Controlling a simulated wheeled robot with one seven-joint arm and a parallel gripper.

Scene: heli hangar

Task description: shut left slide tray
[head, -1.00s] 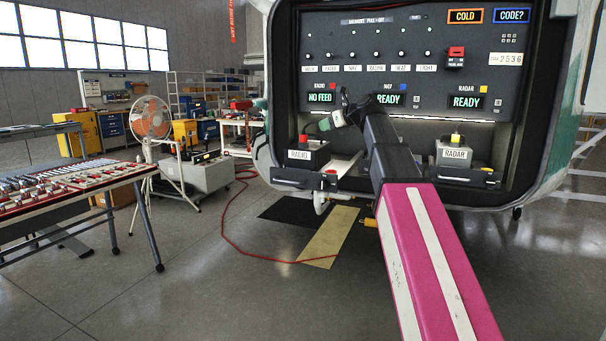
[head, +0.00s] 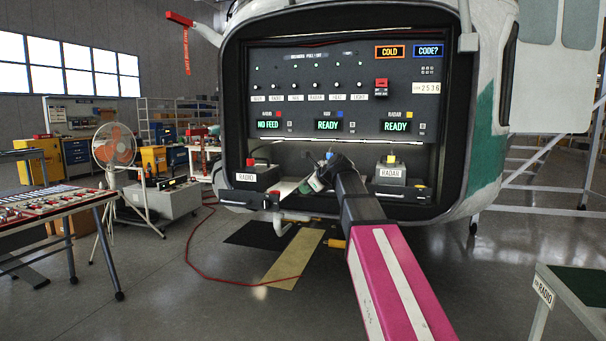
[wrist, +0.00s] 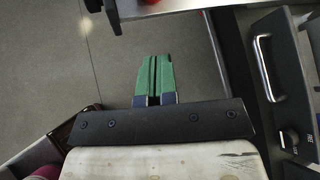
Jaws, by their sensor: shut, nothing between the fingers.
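The left slide tray (head: 247,199) has a dark front and carries the unit labelled RADIO (head: 256,174). It stands out from the lower left of the equipment bay. My gripper (head: 310,186) is to the right of this tray's front, pointing left and down, and looks apart from it. In the wrist view my gripper's green fingers (wrist: 154,78) are together and empty, over bare floor. A dark panel with a silver bar handle (wrist: 268,68) is right of the fingers there. A pale edge with a red part lies at the top; I cannot tell which tray these belong to.
The RADAR unit (head: 390,172) sits on the right tray (head: 408,193). The panel above shows NO FEED (head: 270,125) under RADIO. A green-topped table (head: 580,290) is at the lower right, a parts table (head: 60,215) at the left. A red cable (head: 205,270) crosses the floor.

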